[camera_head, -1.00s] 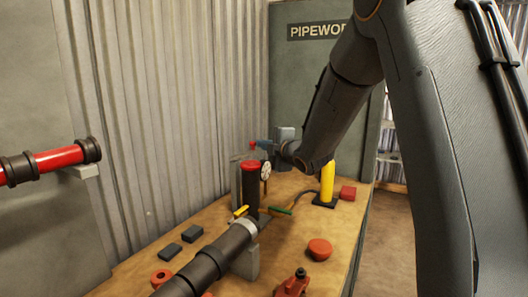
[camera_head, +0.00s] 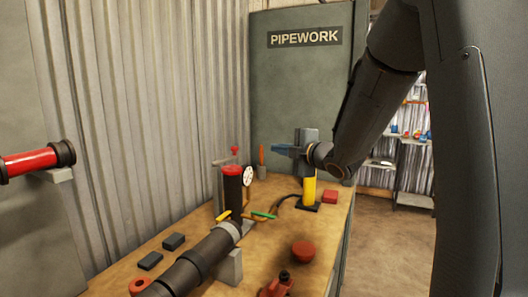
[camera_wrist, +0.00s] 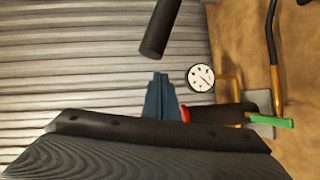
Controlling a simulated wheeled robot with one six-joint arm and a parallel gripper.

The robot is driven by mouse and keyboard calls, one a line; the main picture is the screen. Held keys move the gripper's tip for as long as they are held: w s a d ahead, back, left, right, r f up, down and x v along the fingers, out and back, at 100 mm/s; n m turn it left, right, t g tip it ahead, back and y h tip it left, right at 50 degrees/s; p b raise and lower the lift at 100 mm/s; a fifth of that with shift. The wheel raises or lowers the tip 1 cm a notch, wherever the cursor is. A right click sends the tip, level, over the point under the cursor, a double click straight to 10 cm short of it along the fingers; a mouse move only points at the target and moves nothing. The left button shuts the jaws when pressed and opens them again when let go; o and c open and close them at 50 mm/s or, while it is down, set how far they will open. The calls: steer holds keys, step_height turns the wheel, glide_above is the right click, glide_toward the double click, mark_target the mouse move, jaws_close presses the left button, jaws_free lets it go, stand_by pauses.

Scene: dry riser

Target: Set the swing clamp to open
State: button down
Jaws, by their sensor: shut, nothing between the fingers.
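A grey post (camera_head: 217,190) with a short arm and a red knob (camera_head: 235,150) stands at the dark cylinder with the red top (camera_head: 232,188); this looks like the swing clamp. Whether it is open or closed I cannot tell. My gripper (camera_head: 284,150) has blue fingers, shut and empty, to the right of the knob and apart from it. In the wrist view, the fingers (camera_wrist: 160,92) appear in front of the corrugated wall, close in the picture to the cylinder's red end (camera_wrist: 186,114). The clamp cannot be made out there.
A white gauge (camera_head: 248,175), a green handle (camera_head: 264,215) and a yellow post (camera_head: 309,190) stand around the cylinder. An orange upright piece (camera_head: 262,155) is behind. A thick dark pipe (camera_head: 190,270) crosses the bench front. A dark bar (camera_wrist: 160,28) shows in the wrist view.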

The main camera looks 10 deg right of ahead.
steer(key=s+a+m+p, duration=0.1)
steer(key=a+m+p, duration=0.1)
steer(key=m, duration=0.5)
steer(key=m+h+p, duration=0.2)
steer(key=m+p, duration=0.3)
steer(key=m, duration=2.4)
glide_toward(236, 148)
steer(key=p+x, duration=0.4)
steer(key=x, duration=0.2)
steer(key=shift+w+a+f+p, duration=0.1)
steer(key=shift+w+f+p, duration=0.1)
steer(key=shift+p, duration=0.1)
steer(key=shift+w+a+b, duration=0.15)
steer(key=shift+w+b, duration=0.45)
steer(key=shift+b, duration=0.1)
steer(key=shift+s, duration=0.1)
